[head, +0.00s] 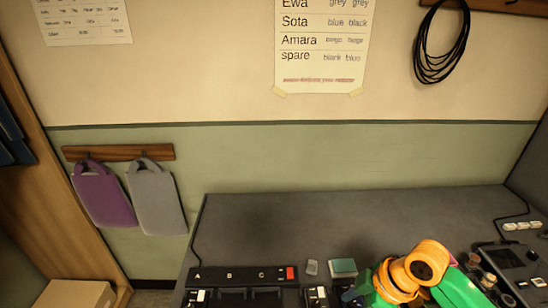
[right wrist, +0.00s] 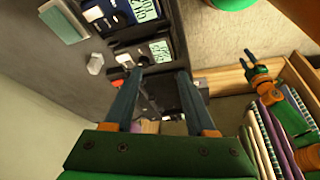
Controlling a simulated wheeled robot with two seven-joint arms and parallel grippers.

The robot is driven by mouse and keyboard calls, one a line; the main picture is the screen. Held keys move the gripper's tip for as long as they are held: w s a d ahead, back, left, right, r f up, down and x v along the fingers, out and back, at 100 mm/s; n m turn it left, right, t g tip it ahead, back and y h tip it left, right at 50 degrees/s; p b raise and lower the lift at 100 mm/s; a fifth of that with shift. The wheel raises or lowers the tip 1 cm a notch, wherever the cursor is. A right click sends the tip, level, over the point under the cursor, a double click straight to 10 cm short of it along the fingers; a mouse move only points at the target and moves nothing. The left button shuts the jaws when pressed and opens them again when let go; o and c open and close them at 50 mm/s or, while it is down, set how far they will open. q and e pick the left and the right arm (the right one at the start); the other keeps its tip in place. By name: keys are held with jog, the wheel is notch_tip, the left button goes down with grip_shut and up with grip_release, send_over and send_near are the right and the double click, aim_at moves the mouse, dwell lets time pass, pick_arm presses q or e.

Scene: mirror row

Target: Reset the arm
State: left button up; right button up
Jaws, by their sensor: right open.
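My right arm (head: 425,265), with orange and green links, reaches over the right half of the dark bench (head: 290,220) in the head view. Its gripper is hidden there. In the right wrist view my right gripper (right wrist: 161,74) shows two dark fingers spread apart, with nothing between their tips. A second dark-fingered gripper (right wrist: 247,58) on an orange and green arm shows at the right of that view. It appears to be my left one, too small to tell open or shut. The left arm is not in the head view.
A panel marked A, B, C (head: 240,276) stands at the bench front, with a teal-topped block (head: 343,267) nearby. Display devices (right wrist: 145,52) sit near my right fingers. Folded cloths (right wrist: 268,135) lie right. The bench's back left is clear.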

jog(key=s+a+f+m+t, duration=0.1)
jog(key=s+a+f+m, duration=0.3)
jog(key=s+f, duration=0.25)
jog(key=s+d+f+m+t+h, duration=0.1)
jog(key=s+d+f+m+h, duration=0.15)
jog(key=s+d+m, duration=0.35)
notch_tip(320, 180, down, 15)
jog(key=s+m+g+h, duration=0.1)
jog(key=s+m, duration=0.1)
jog(key=s, duration=0.1)
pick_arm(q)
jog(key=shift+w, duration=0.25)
pick_arm(e)
jog(key=s+d+f+g, duration=0.1)
jog(key=s+f, duration=1)
jog(key=s, duration=0.1)
jog(key=shift+s+d+f+n+g, duration=0.2)
jog(key=shift+s+f+n+g, duration=0.1)
jog(key=shift+f, duration=0.1)
jog(key=shift+h, duration=0.25)
jog(key=shift+o, duration=0.3)
